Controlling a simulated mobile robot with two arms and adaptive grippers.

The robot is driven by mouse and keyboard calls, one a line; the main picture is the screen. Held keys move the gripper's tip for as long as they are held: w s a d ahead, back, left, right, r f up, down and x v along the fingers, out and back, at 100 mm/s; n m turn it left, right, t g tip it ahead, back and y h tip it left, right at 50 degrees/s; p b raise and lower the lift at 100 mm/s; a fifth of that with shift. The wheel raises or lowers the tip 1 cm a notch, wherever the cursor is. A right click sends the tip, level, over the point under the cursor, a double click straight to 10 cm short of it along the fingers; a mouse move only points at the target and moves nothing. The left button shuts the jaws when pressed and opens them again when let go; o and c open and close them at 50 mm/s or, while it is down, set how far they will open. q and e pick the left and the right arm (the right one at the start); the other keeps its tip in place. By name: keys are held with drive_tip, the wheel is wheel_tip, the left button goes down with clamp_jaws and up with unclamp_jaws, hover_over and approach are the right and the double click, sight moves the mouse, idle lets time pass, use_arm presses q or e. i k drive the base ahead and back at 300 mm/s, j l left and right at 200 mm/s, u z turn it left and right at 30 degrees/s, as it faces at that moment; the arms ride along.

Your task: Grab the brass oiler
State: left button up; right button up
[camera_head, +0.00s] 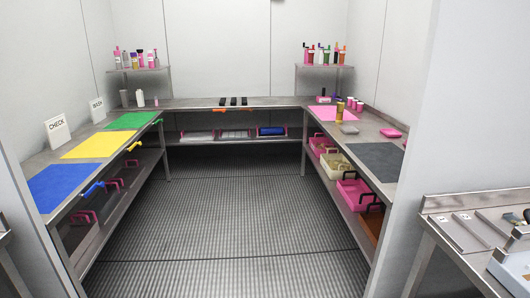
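A small upright brass-coloured object (339,112), which looks like the brass oiler, stands on the right-hand counter at the edge of the pink mat (322,113). It is too small to make out a spout or handle. Neither of my grippers shows in the head view.
A U-shaped counter surrounds an open ribbed floor (225,215). Blue (60,187), yellow (98,145) and green (130,120) mats lie left; a dark mat (375,158) lies right. A separate bench (470,235) stands at the front right.

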sight(340, 108)
drive_tip(key=i, duration=1.9)
drive_tip(key=i+z, duration=0.15)
drive_tip(key=i, duration=0.8)
drive_tip(key=i+j+z, duration=0.15)
drive_tip(key=i, duration=0.75)
drive_tip(key=i+z, duration=0.3)
drive_tip(key=i, duration=0.2)
drive_tip(key=i+j+z, duration=0.1)
drive_tip(key=i+z, duration=0.25)
drive_tip(key=i, duration=0.2)
drive_tip(key=i+j+z, duration=0.3)
drive_tip(key=i, duration=0.2)
